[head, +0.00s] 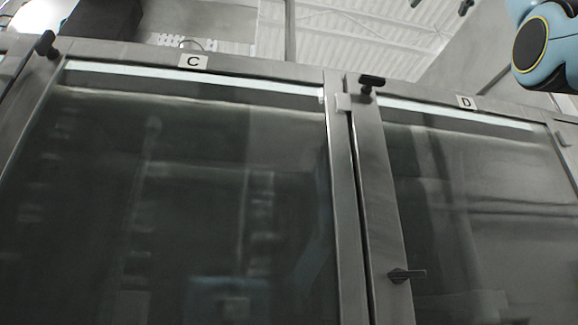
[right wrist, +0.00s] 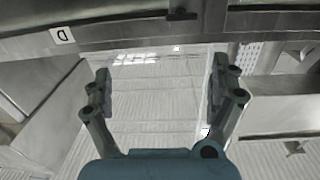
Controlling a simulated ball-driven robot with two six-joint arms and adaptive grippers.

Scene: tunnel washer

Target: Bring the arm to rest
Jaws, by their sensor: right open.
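My right arm (head: 540,48) shows as a blue and black link at the top right of the head view. My right gripper (right wrist: 158,88) fills the lower middle of the right wrist view. Its two fingers stand wide apart with nothing between them, so it is open and empty. It points toward a ribbed light surface, with the frame edge near the D label (right wrist: 62,35) across the top of that view. My left gripper shows in neither view.
In the head view, glass door C (head: 180,200) and glass door D (head: 480,200) stand close in front, both shut. Door D has a dark handle (head: 406,275) and a dark knob (head: 371,81) at its upper left corner. A ribbed ceiling (head: 365,35) lies above.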

